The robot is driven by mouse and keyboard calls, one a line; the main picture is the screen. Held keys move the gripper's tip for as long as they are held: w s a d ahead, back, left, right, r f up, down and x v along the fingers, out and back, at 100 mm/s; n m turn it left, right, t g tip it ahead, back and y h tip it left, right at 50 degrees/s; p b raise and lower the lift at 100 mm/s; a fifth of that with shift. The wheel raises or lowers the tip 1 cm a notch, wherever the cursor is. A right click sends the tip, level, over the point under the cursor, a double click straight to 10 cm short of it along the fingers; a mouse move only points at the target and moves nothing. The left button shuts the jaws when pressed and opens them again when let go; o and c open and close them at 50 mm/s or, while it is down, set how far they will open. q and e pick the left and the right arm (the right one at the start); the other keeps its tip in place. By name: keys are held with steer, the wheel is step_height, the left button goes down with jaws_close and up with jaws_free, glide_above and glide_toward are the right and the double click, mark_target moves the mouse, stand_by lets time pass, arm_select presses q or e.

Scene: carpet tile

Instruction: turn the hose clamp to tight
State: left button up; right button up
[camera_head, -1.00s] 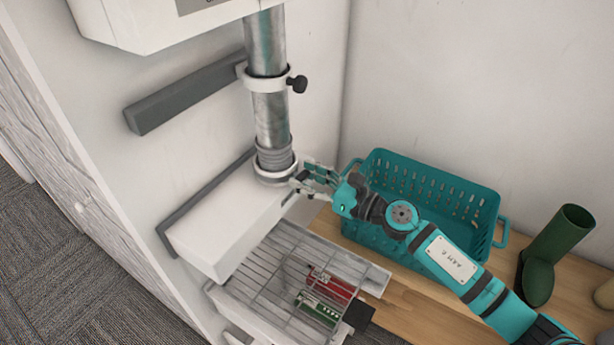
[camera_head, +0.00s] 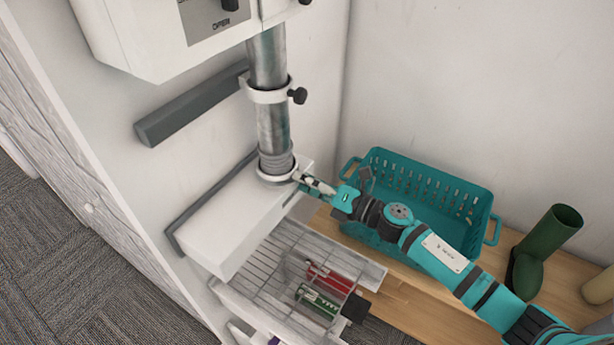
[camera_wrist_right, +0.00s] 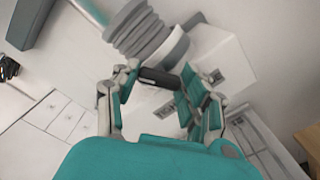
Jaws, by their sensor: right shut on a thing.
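The hose clamp (camera_head: 278,177) is a pale ring around the bottom of the grey ribbed hose (camera_head: 277,162), just above the white box. In the right wrist view the clamp ring (camera_wrist_right: 177,50) circles the end of the hose (camera_wrist_right: 138,30), and its short black handle (camera_wrist_right: 158,78) sticks out from it. My right gripper (camera_head: 308,183) is at the right side of the clamp. In the right wrist view the gripper (camera_wrist_right: 160,82) is shut on the black handle, with a finger on each side. My left gripper is not in view.
A metal pipe (camera_head: 271,125) rises from the hose through a bracket with a black knob (camera_head: 298,95). The white box (camera_head: 235,225) is under the hose. A wire rack (camera_head: 275,262), teal basket (camera_head: 440,200) and green boot (camera_head: 540,250) are below and right.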

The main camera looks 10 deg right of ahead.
steer(key=shift+f+m+p, duration=0.15)
steer(key=shift+m+p, duration=3.9)
steer(key=shift+m, duration=7.95)
steer(key=shift+s, duration=0.1)
steer(key=o, duration=1.2)
steer(key=v, duration=1.2)
